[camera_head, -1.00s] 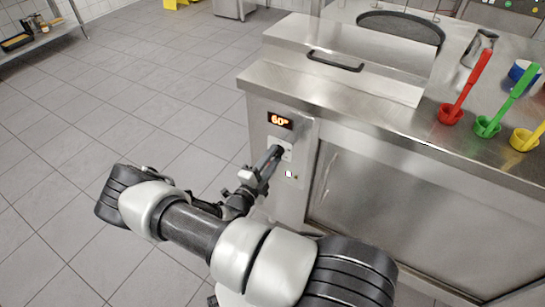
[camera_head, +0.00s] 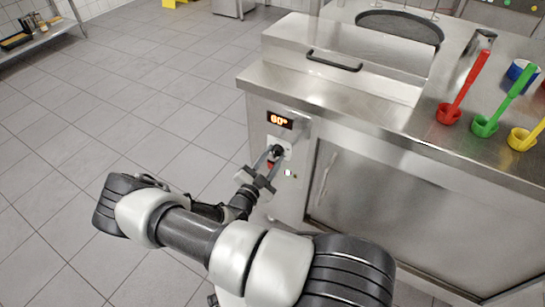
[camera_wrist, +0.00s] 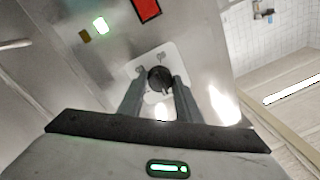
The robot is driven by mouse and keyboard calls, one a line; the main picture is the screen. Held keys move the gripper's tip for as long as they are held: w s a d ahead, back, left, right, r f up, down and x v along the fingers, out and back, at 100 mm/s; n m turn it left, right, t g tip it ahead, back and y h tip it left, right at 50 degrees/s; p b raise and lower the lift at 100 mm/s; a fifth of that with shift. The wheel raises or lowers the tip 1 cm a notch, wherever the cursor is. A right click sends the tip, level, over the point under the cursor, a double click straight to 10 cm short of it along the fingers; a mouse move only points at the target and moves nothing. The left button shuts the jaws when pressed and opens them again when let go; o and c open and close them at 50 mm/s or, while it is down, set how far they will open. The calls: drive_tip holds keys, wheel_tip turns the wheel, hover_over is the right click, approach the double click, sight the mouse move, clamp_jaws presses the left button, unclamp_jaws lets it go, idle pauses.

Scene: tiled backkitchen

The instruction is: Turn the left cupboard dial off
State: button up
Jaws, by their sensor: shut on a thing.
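The left cupboard dial (camera_head: 278,150) is a black knob on a pale plate on the steel cupboard's front, under an orange display (camera_head: 280,120) that reads about 60°. In the wrist view the round dial (camera_wrist: 160,78) sits between my two fingers. My gripper (camera_head: 271,157) reaches it from the lower left and is shut on it; in the wrist view my gripper (camera_wrist: 159,88) has one finger on each side of the knob. The dial's pointer mark cannot be made out.
A small lit switch (camera_head: 288,173) is just below the dial; a red switch (camera_wrist: 147,10) also shows. The cupboard door (camera_head: 400,210) is to the right. The tiled floor at left is clear.

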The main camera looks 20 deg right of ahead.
idle(0.3)
drive_tip(key=o, duration=1)
drive_tip(key=shift+o, duration=0.2)
drive_tip(key=shift+a, duration=0.1)
drive_tip(key=p+v, duration=0.1)
drive_tip(key=v, duration=1.6)
drive_tip(key=shift+p, duration=0.35)
drive_tip(key=shift+a, duration=0.1)
